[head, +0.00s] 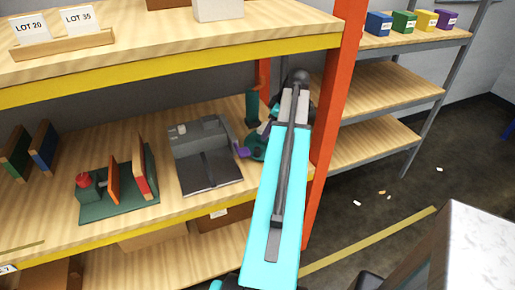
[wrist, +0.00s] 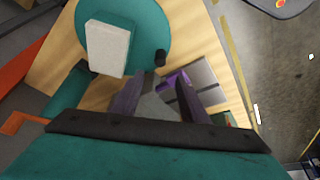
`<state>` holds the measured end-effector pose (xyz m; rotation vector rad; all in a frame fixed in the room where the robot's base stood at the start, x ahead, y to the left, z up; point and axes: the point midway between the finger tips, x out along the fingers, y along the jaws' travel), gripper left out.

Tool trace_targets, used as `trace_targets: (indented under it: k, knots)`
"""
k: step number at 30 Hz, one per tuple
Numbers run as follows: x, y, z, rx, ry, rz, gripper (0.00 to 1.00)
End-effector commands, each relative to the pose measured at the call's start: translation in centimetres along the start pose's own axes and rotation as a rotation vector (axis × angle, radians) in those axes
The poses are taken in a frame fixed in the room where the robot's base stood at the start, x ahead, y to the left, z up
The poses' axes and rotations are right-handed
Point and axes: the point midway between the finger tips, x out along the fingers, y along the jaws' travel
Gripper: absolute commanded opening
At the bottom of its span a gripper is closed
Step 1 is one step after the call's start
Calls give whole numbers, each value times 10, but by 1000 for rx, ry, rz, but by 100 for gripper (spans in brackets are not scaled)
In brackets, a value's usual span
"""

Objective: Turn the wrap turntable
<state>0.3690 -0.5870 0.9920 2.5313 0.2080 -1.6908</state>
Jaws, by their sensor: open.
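The wrap turntable (wrist: 149,25) is a teal disc in the wrist view, at the top left. A pale grey box (wrist: 106,48) stands on it, and a short dark knob (wrist: 160,57) sits at its rim. My gripper (wrist: 161,84) is open, with dark purple fingers apart and nothing seen between them. The knob appears just beyond the gap between the fingertips; I cannot tell the exact distance. In the head view my gripper (head: 242,151) shows a purple finger beside the grey machine, and my arm hides most of the turntable area.
A grey machine (head: 205,155) stands left of my gripper on the middle shelf (head: 160,220). A green base with upright panels (head: 120,205) is further left. An orange post (head: 335,110) rises close to my arm's right. The upper shelf (head: 180,62) overhangs.

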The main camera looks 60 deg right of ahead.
Motion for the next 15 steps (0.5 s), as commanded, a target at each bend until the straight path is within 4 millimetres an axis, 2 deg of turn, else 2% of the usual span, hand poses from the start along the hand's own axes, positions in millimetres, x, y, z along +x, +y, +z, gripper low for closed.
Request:
trace_targets:
  k: [15]
  knots:
    - [51, 0, 0, 0, -1, -1, 40]
